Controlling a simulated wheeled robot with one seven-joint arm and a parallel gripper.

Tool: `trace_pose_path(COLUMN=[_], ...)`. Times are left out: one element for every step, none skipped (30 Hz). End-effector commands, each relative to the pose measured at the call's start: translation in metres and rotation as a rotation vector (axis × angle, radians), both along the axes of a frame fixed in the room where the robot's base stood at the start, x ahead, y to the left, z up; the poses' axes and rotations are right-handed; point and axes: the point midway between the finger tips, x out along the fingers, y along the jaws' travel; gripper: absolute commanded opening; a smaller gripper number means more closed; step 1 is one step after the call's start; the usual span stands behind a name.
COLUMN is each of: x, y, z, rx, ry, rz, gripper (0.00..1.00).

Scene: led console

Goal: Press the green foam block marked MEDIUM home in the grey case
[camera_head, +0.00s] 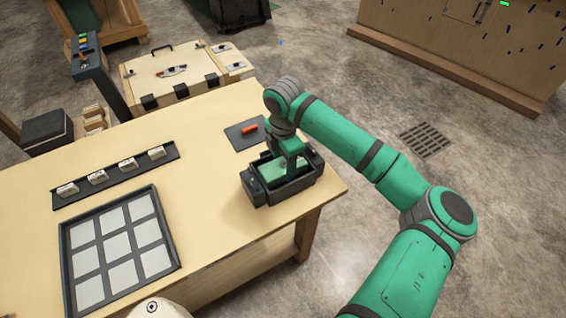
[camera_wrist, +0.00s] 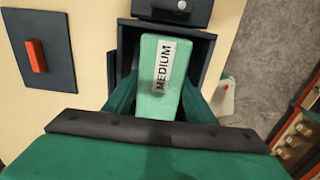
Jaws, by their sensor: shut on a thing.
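The green foam block (camera_wrist: 157,88) carries a white label reading MEDIUM in the wrist view. My gripper (camera_wrist: 160,98) is shut on it, with a green finger on each side. The block stands over the open dark grey case (camera_wrist: 204,50), whose rim shows beyond and beside it. In the head view my gripper (camera_head: 290,165) points down at the grey case (camera_head: 262,192) near the table's right corner. Light green foam (camera_head: 270,172) shows inside the case there. My fingers hide how deep the block sits.
An orange-red piece (camera_head: 249,130) lies on a dark mat (camera_head: 236,139) just behind the case. A dark framed grid (camera_head: 72,270) of pale squares and a rack (camera_head: 60,201) of several small labelled blocks are on the left. The table (camera_head: 195,190) between them is clear.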

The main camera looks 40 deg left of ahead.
Motion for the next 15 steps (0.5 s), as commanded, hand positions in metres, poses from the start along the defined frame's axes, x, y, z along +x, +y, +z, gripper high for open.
trace_pose_path(x=[0.000, 0.000, 0.000, 0.000, 0.000, 0.000, 0.000, -0.001, -0.001, -0.001, -0.001, -0.001, -0.001, -0.001, -0.001], y=[0.000, 0.000, 0.000, 0.000, 0.000, 0.000, 0.000, 0.000, 0.000, 0.001, 0.001, 0.001, 0.001, 0.001, 0.001], z=[-0.002, -0.002, -0.003, -0.004, -0.005, -0.006, -0.007, -0.008, -0.009, -0.010, -0.010, -0.011, -0.012, -0.013, -0.014], rx=[0.000, 0.000, 0.000, 0.000, 0.000, 0.000, 0.000, 0.000, -0.001, -0.001, -0.001, -0.001, -0.001, -0.001, -0.001], ry=[0.000, 0.000, 0.000, 0.000, 0.000, 0.000, 0.000, 0.000, 0.001, 0.001, 0.001, 0.001, 0.001, 0.001, 0.001], rz=[0.000, 0.000, 0.000, 0.000, 0.000, 0.000, 0.001, 0.001, 0.001, 0.001, 0.002, 0.002, 0.002, 0.002, 0.002], gripper=[0.26, 0.26, 0.26, 0.26, 0.26, 0.26, 0.26, 0.26, 0.26, 0.26, 0.26, 0.26, 0.26, 0.26, 0.26])
